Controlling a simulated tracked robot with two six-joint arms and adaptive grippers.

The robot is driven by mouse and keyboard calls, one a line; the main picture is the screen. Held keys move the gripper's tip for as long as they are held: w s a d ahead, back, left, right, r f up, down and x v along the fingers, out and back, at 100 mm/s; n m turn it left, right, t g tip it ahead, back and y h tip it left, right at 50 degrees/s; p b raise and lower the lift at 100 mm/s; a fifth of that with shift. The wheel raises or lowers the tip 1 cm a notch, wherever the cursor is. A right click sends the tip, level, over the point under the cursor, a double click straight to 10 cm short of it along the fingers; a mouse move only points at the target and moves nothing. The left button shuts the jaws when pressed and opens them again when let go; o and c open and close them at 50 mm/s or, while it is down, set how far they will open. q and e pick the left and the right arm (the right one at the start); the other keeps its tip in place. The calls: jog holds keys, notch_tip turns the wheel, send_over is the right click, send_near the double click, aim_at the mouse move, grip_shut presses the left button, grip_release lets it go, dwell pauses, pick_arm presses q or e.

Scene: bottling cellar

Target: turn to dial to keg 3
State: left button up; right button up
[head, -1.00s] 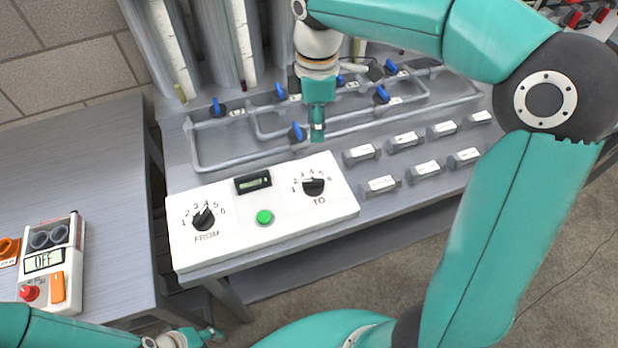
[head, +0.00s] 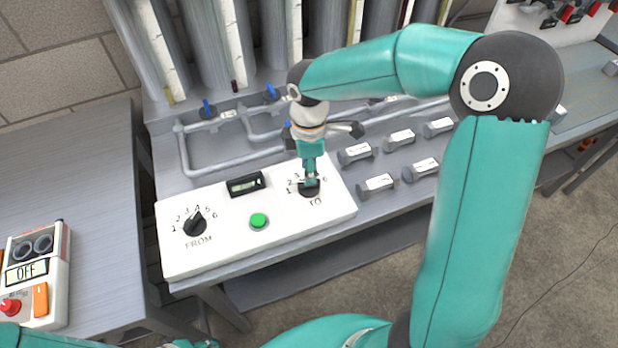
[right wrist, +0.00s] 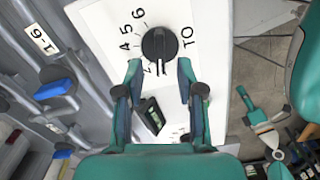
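The white control panel (head: 225,248) carries a black TO dial (head: 309,189) and a black FROM dial (head: 195,225). The TO dial also shows in the right wrist view (right wrist: 160,45); its exact setting is hard to tell. The FROM dial's pointer is up near 4 or 5. My right gripper (head: 310,182) is over the TO dial and partly hides it. In the right wrist view its fingers (right wrist: 159,68) are apart, with the dial just beyond the tips and nothing between them. My left gripper (right wrist: 246,100) shows small at right there; its opening is unclear.
A green button (head: 259,221) and a small display (head: 246,184) sit between the dials. Pipes with blue valves (head: 207,108) run behind the panel. Several labelled blocks (head: 377,184) stand to its right. A box marked OFF (head: 50,262) lies on the left table.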

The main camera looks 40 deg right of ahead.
aim_at(310, 191)
jog(key=shift+f, duration=2.25)
grip_shut()
